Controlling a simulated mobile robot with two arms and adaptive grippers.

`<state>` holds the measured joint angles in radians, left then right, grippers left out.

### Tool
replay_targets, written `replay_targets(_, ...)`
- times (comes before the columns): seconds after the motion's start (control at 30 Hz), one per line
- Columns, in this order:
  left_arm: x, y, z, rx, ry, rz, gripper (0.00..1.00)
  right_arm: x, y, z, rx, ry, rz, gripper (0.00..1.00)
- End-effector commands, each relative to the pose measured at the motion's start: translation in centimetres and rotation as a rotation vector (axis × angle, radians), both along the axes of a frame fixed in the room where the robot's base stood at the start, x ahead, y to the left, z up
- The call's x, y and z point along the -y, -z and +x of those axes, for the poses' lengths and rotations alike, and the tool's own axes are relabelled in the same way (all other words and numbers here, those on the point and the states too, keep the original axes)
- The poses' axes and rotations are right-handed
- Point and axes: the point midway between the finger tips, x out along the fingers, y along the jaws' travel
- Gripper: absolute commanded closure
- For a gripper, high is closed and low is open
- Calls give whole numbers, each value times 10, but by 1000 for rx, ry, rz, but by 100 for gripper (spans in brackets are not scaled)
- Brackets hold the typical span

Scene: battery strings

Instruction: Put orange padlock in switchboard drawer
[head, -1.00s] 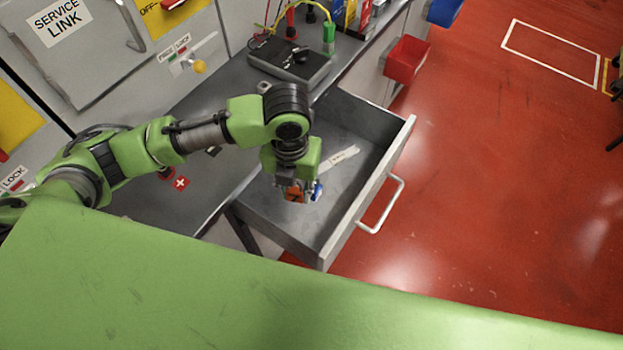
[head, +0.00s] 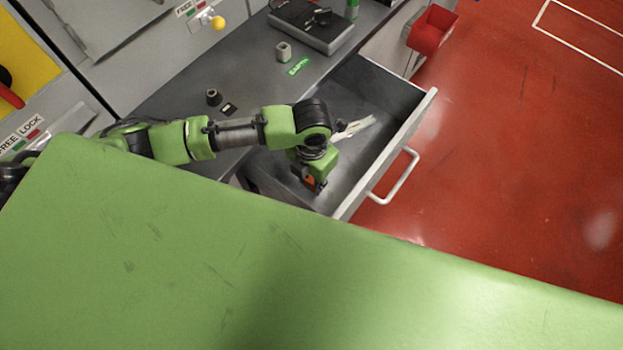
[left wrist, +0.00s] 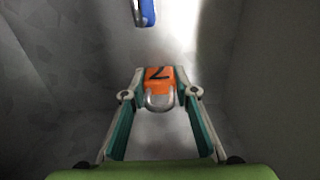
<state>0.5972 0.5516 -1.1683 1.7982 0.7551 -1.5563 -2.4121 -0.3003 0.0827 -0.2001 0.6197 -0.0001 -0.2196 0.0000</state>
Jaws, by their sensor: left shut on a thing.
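The orange padlock (head: 310,182) is between the fingertips of my left gripper (head: 314,184), inside the open grey switchboard drawer (head: 388,155). In the left wrist view the padlock (left wrist: 160,76) shows a black mark on its orange body and a grey shackle pointing toward the gripper. My left gripper (left wrist: 160,94) is shut on it, one fingertip at each side. It is low in the drawer; I cannot tell whether the padlock touches the floor. My arm hides part of the drawer in the head view. My right gripper is not in view.
A pale tag (head: 356,127) lies in the drawer. A blue object (left wrist: 143,12) lies ahead of the padlock in the wrist view. The drawer's handle (head: 396,180) sticks out over red floor. A dark device (head: 312,25) and small parts lie on the grey worktop; a red bin (head: 432,30) hangs beyond.

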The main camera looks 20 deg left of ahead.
Motion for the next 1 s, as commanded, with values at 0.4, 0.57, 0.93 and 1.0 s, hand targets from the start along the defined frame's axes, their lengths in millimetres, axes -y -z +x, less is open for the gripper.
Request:
replay_targets(0.4,0,12,0,0,1,0,95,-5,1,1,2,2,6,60)
replay_targets(0.57,0,11,0,0,0,0,56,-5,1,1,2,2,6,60)
replay_targets(0.93,0,2,1,2,0,-1,56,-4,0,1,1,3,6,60)
replay_targets(1.0,0,-8,2,5,0,-2,56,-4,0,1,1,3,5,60)
